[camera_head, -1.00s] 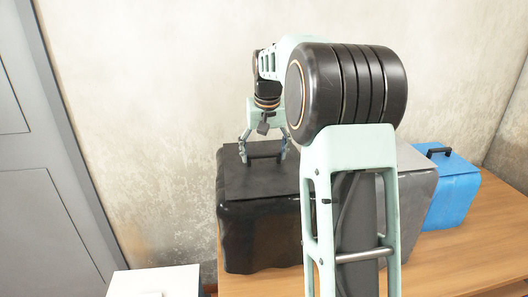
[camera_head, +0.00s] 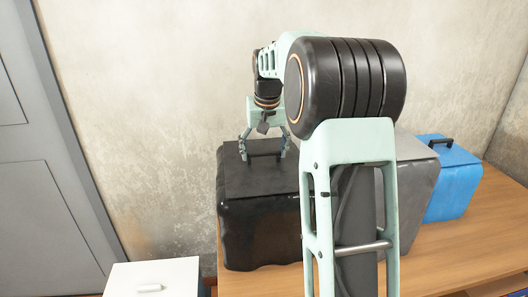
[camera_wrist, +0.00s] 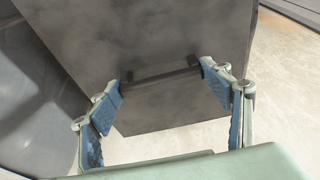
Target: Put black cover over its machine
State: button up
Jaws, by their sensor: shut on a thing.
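The black cover (camera_head: 258,232) is a glossy dark box shape with a flatter top and a bar handle (camera_head: 265,147). It stands upright at the left end of the wooden table; I cannot tell whether it touches the tabletop. My gripper (camera_head: 265,151) is above its top, with its two fingers at the handle's ends, shut on it. In the wrist view the fingers (camera_wrist: 165,74) meet the ends of the dark handle against the cover's dark top (camera_wrist: 170,105). No machine shows; whatever is under the cover is hidden. My arm hides the cover's right part.
A grey cover (camera_head: 416,185) stands close on the right, partly behind my arm. A blue cover (camera_head: 455,185) with a black handle stands farther right. The wooden table (camera_head: 465,250) is clear at front right. A white box (camera_head: 155,280) stands at lower left, near a grey door (camera_head: 45,200).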

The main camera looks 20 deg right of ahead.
jog(key=shift+f, duration=0.2)
jog(key=o, duration=1.7)
